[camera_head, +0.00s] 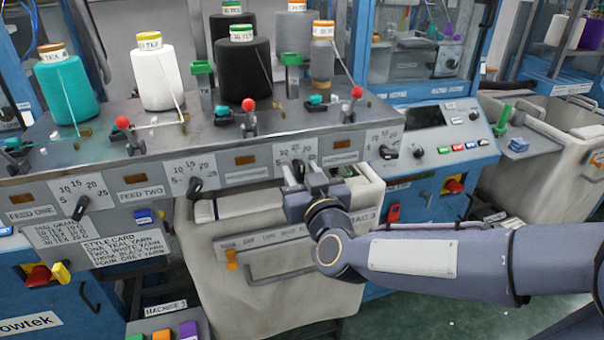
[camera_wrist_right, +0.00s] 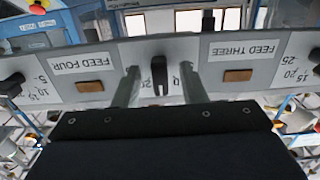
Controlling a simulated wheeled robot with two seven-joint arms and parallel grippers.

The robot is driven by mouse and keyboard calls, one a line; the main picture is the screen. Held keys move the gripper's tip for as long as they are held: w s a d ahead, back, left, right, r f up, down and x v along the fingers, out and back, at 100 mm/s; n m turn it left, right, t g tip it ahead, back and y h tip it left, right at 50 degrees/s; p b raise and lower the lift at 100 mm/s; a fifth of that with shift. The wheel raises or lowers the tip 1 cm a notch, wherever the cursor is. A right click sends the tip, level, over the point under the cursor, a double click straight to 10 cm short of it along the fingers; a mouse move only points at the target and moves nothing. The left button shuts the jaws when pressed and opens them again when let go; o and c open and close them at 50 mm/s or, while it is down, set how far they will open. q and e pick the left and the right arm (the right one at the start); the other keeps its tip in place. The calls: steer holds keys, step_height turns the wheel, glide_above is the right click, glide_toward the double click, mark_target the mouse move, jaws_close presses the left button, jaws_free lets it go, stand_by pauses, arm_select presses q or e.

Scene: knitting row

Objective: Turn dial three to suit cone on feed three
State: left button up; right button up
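The feed three dial (camera_head: 298,168) is a black knob on a white scale plate on the grey rail. In the right wrist view the dial (camera_wrist_right: 160,76) shows upside down between the FEED THREE label (camera_wrist_right: 245,52) and the FEED FOUR label (camera_wrist_right: 83,63). My right gripper (camera_head: 304,178) is open in front of it; its fingers (camera_wrist_right: 160,88) stand apart on either side of the knob, with gaps showing. The fingers hide part of the scale. The black cone (camera_head: 243,70) stands behind feed three; its tag seems to read 36 TEX. My left gripper is out of view.
The feed two dial (camera_head: 195,186) and feed four dial (camera_head: 387,152) flank it. Red-balled levers (camera_head: 249,117) rise above the rail. A pale bin (camera_head: 275,270) stands below. A style card (camera_head: 124,247) lists black yarn for three. A small dial card (camera_head: 68,232) is hard to read.

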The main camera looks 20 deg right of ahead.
steer(key=s, duration=0.7)
steer(key=shift+s+p, duration=0.3)
steer(key=shift+s, duration=0.05)
steer(key=shift+d, duration=0.15)
steer(key=s+d+f+m+g+y, duration=0.1)
steer(key=s+d+f+g, duration=0.1)
steer(key=s+f+g, duration=0.4)
steer(key=s+d+f+m+g+y+p, duration=0.1)
steer(key=s+f+g, duration=0.5)
steer(key=s, duration=0.7)
steer(key=shift+d+y, duration=0.6)
steer(key=shift+d, duration=0.55)
steer(key=shift+s, duration=0.1)
steer(key=shift+d, duration=0.1)
